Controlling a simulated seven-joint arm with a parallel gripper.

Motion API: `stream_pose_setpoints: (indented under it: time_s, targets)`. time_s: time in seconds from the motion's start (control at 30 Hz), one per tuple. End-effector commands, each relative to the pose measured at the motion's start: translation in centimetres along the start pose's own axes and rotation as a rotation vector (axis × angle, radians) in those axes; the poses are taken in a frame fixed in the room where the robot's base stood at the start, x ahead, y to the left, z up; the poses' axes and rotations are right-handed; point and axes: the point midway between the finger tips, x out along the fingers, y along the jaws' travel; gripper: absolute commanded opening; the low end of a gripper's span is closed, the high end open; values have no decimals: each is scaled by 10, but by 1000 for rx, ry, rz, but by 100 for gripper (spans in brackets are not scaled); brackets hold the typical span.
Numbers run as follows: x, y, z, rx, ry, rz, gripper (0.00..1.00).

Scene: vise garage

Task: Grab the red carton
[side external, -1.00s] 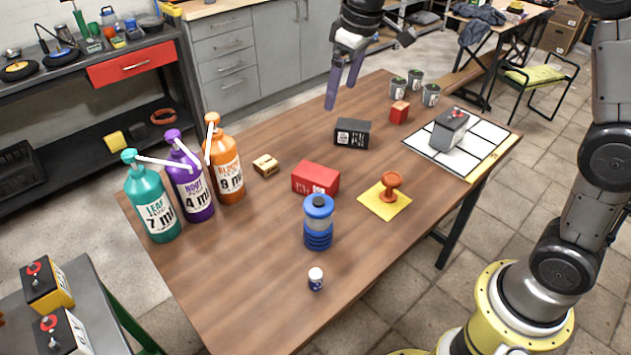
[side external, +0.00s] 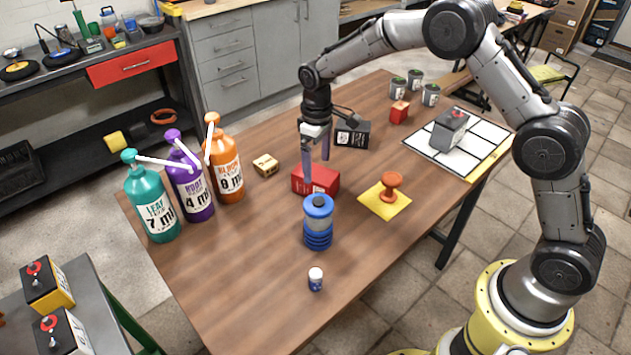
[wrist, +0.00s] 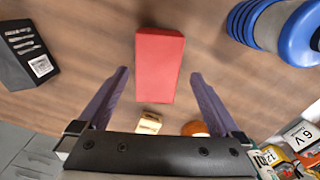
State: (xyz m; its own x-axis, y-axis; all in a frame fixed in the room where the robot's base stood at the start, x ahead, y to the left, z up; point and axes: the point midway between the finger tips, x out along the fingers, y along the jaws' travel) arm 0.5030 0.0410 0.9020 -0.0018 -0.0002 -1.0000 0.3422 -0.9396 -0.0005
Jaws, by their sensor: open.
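The red carton (side external: 315,180) lies on the wooden table, near its middle, just behind the blue lantern-like container. In the wrist view the red carton (wrist: 159,64) is at upper centre, ahead of and between the two purple fingers. My gripper (side external: 315,172) is open and empty over the carton, with its fingers pointing down. In the side view one finger overlaps the carton's face and the other its back edge. In the wrist view my gripper (wrist: 158,75) has its fingers wide apart, one on each side of the carton's near end.
A blue container (side external: 318,222) stands close in front of the carton. A black box (side external: 352,133) lies behind it and a small tan box (side external: 265,165) to its left. An orange stamp (side external: 391,186) sits on a yellow mat. Pump bottles (side external: 190,180) stand at the left edge.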

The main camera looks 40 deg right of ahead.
Motion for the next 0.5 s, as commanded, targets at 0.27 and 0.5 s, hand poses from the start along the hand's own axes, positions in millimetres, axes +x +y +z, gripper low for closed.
stream_pose_setpoints:
  time_s: [0.27,0.5]
  targets:
    - [25,2,-3,1,-2,-1,100]
    - [53,4,-6,0,1,0,100]
